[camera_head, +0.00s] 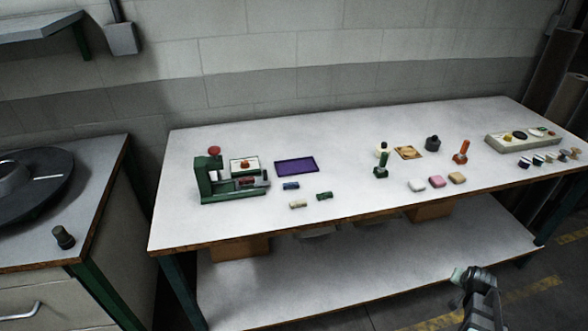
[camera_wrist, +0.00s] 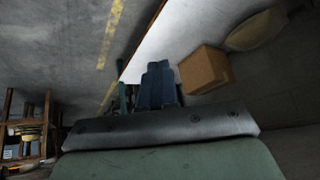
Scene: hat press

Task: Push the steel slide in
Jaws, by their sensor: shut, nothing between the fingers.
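The green press (camera_head: 215,185) stands near the left end of the white table, with a red knob on top. The steel slide (camera_head: 262,184) appears as a small grey part at the press's right side, with a dark red piece by it; its exact position is too small to tell. My gripper (camera_wrist: 157,68) shows in the wrist view with its dark blue fingers together and nothing between them. My arm is at the lower right of the head view, in front of the table and far from the press. The press and slide are not seen in the wrist view.
A purple tray (camera_head: 297,167) lies right of the press, with small blue, green and beige blocks in front. Stamps, coloured pads and a control panel (camera_head: 523,138) fill the right side. The table's front middle is clear. A cardboard box (camera_wrist: 205,69) shows in the wrist view.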

